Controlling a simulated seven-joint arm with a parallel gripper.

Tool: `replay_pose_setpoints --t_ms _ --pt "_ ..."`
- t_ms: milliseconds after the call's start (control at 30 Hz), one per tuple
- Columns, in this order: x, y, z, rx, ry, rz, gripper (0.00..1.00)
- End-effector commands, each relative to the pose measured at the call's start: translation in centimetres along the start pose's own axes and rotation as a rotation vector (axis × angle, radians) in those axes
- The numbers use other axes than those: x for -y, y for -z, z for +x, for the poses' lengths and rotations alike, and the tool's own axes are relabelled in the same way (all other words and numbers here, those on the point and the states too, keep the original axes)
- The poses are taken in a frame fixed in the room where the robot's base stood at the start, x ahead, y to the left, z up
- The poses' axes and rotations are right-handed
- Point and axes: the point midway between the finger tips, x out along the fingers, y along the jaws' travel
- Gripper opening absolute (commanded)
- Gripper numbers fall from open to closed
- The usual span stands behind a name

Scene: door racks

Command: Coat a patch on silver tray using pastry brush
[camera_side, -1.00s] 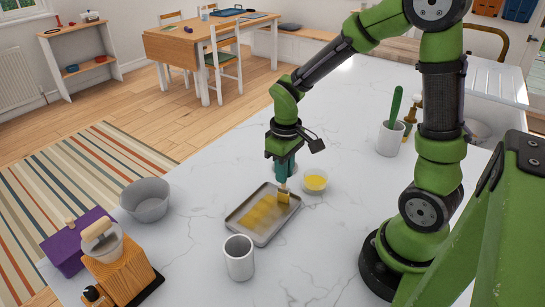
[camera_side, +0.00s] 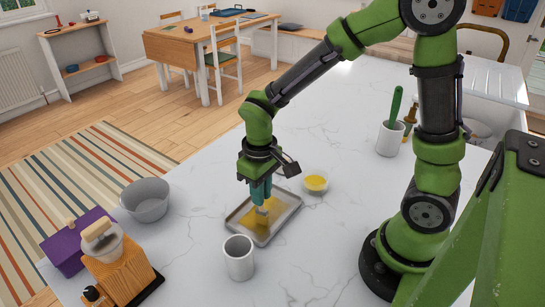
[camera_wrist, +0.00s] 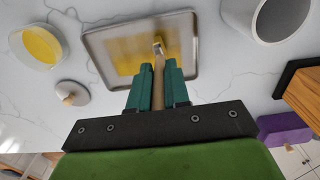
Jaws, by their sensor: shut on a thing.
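The silver tray (camera_side: 281,222) lies flat on the white marble counter, with a yellow coated patch (camera_side: 252,218) on its bottom; the tray also shows in the wrist view (camera_wrist: 180,24). My gripper (camera_side: 260,200) is over the tray, pointing down. In the wrist view my gripper (camera_wrist: 152,88) is shut on the wooden handle of the pastry brush (camera_wrist: 158,62). The brush's metal band and head (camera_side: 262,211) are low at the coated patch; I cannot tell whether the bristles touch it. The small bowl of yellow liquid (camera_side: 316,184) stands just right of the tray.
A white cup (camera_side: 239,258) stands close to the tray's near side. A grey bowl (camera_side: 146,200), a purple box (camera_side: 72,247) and a wooden block (camera_side: 120,275) are at left. A white utensil pot (camera_side: 390,139) stands behind right.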

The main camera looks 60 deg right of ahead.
Motion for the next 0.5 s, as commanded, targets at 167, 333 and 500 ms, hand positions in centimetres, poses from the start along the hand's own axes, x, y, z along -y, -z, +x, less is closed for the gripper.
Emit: replay_pose_setpoints --t_ms 167,333,500 --pt "1.7 0.0 0.0 0.001 0.000 -0.004 0.00" --pt "3.2 0.0 0.0 0.002 -0.001 -0.005 0.00" --pt "3.8 0.1 -1.3 -0.006 0.000 0.001 0.00"
